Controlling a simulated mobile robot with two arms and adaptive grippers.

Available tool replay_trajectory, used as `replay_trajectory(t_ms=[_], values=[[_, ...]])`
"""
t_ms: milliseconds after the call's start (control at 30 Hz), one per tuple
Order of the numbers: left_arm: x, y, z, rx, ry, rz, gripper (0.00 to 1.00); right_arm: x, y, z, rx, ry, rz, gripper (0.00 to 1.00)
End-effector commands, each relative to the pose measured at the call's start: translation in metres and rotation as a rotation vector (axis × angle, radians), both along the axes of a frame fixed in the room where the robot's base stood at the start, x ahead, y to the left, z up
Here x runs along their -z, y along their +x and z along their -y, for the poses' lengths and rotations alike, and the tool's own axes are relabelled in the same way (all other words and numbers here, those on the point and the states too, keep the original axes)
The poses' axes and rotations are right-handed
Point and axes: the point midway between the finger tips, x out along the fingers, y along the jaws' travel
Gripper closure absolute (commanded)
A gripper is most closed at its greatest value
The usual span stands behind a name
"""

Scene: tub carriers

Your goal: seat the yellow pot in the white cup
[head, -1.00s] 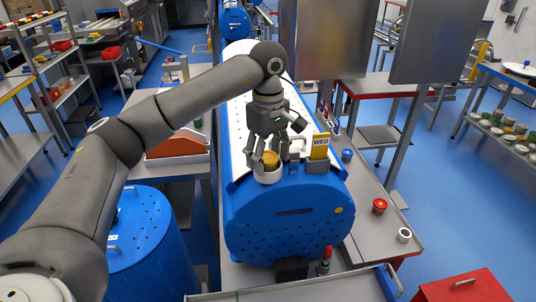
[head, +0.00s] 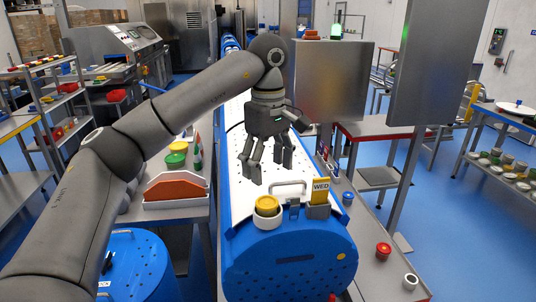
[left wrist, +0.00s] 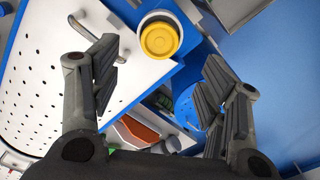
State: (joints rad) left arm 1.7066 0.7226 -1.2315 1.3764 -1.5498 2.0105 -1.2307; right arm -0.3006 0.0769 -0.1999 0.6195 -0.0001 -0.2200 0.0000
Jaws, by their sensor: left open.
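The yellow pot (head: 267,205) sits in the white cup (head: 267,219) near the front end of the blue drum's white perforated top. In the left wrist view the yellow pot (left wrist: 159,39) shows from above, with the rim of the white cup (left wrist: 143,27) around it. My left gripper (head: 267,172) is open and empty, above and behind the cup, apart from it. In the left wrist view its fingers (left wrist: 160,85) are spread wide with nothing between them. My right gripper is not in view.
A metal handle (head: 288,185) and a yellow WED card (head: 320,190) in a grey holder stand beside the cup. A red pot (head: 383,250) and a white cup (head: 410,282) stand on the right-hand ledge. An orange divider in a tray (head: 176,190) lies left.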

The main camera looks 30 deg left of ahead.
Motion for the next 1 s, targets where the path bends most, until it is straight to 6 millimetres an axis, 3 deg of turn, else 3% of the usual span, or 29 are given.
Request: replay_trajectory(t_ms=[100, 300, 1000], values=[[-0.015, 0.000, 0.000, 0.000, 0.001, 0.001, 0.32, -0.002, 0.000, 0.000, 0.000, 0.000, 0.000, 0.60], [-0.025, 0.000, 0.000, 0.000, 0.001, -0.001, 0.32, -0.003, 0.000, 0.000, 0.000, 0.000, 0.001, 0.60], [-0.025, 0.000, 0.000, 0.000, 0.000, -0.001, 0.32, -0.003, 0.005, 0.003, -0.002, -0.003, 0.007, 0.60]])
